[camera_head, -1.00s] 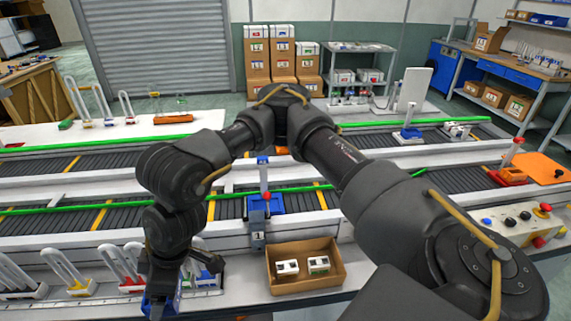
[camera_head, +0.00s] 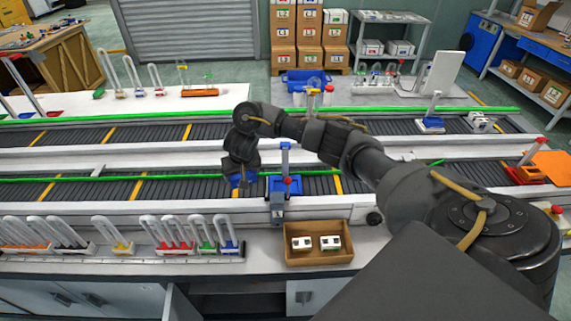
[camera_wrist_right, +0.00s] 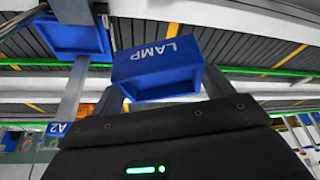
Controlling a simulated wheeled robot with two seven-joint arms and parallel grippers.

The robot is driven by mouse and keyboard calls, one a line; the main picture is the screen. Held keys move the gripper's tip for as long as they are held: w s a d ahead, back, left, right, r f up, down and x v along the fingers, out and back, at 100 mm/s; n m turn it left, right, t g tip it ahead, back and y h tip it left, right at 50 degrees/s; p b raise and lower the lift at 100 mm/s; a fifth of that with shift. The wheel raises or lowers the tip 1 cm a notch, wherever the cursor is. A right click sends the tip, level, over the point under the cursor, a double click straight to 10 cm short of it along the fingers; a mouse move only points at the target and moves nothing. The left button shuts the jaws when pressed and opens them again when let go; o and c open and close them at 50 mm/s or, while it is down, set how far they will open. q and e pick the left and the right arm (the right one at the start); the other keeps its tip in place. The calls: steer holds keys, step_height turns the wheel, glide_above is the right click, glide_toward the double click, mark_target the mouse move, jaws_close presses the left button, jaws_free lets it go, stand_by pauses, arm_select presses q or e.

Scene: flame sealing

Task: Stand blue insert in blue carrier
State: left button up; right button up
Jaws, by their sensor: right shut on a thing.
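My right gripper (camera_head: 241,174) points down over the near conveyor, just left of the blue carrier. It is shut on a blue block marked LAMP (camera_wrist_right: 157,72), which I take to be the blue insert; a little of its blue shows below the jaws in the head view (camera_head: 243,183). The blue carrier (camera_head: 275,189) stands on the near conveyor, with an upright post and a red knob. A blue part that looks like the carrier shows at the upper left of the wrist view (camera_wrist_right: 82,38), apart from the block. My left gripper is out of view.
A grey stop post (camera_head: 277,211) stands in front of the carrier. A cardboard box (camera_head: 318,257) with two white parts sits on the near ledge. A row of clear U-shaped tubes (camera_head: 120,243) lines the ledge at left. Another blue carrier (camera_head: 431,124) stands on the far conveyor.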

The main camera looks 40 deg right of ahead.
steer(key=s+d+f+m, duration=0.1)
steer(key=d, duration=0.4)
steer(key=s+d+f+m+h+p, duration=0.1)
steer(key=s+d+f, duration=0.1)
steer(key=d, duration=0.3)
steer(key=s+d+f+m+p, duration=0.1)
steer(key=d+m, duration=0.1)
steer(key=d, duration=0.3)
steer(key=shift+s+f+g+h, duration=0.3)
steer(key=shift+s+f, duration=0.05)
steer(key=shift+f, duration=0.05)
steer(key=shift+w+f+b, duration=0.1)
steer(key=shift+f+b, duration=1.55)
steer(key=shift+b, duration=0.2)
arm_select(q)
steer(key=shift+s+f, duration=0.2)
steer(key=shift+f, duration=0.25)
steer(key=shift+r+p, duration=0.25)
steer(key=shift+p, duration=0.05)
arm_select(e)
steer(key=shift+a+r, duration=0.1)
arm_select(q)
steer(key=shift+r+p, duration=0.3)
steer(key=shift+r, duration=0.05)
arm_select(e)
steer(key=shift+s, duration=0.2)
